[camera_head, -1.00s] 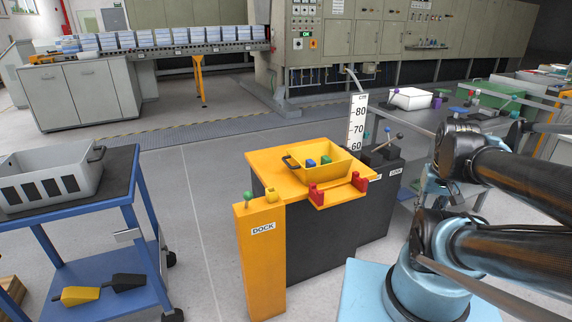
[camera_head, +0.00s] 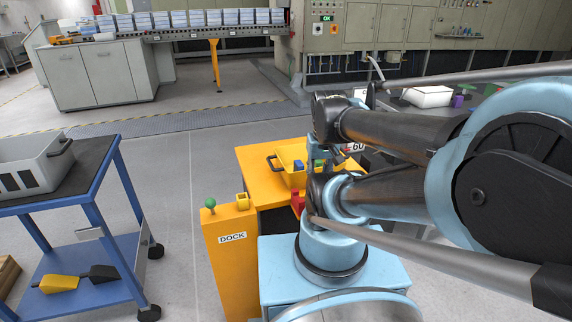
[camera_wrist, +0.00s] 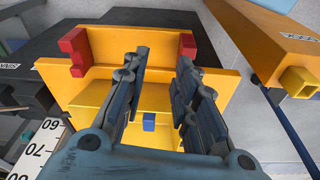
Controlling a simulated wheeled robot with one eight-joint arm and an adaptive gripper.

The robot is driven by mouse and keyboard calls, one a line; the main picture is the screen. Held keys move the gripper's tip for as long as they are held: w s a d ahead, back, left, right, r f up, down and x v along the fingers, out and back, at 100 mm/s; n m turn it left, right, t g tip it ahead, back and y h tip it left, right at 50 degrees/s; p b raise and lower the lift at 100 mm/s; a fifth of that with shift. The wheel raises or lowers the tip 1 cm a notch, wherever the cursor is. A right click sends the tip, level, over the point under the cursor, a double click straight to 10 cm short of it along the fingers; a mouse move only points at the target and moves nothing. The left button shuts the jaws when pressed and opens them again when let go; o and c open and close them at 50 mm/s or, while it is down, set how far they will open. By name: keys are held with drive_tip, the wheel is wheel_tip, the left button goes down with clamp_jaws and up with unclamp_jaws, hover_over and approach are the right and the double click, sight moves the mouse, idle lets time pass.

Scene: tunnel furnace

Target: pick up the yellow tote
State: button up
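The yellow tote (camera_head: 290,179) sits on a yellow dock top (camera_head: 250,160). It has a dark handle at its left end and holds a blue cube (camera_head: 298,164) and a green cube. My arm covers its right part in the head view. In the wrist view the tote (camera_wrist: 105,99) lies beyond my fingers, with the blue cube (camera_wrist: 149,122) visible between them. My gripper (camera_wrist: 160,62) is open, its two fingers apart with nothing between them. I cannot tell whether it touches the tote.
Red blocks (camera_wrist: 188,48) stand at the dock's edge. A yellow DOCK post (camera_head: 232,265) stands in front. A blue cart (camera_head: 75,195) with a grey tote (camera_head: 30,175) is at the left. A white height scale (camera_wrist: 45,150) is beside the dock. Floor between cart and dock is clear.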

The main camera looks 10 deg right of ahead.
drive_tip(key=shift+w, duration=0.5)
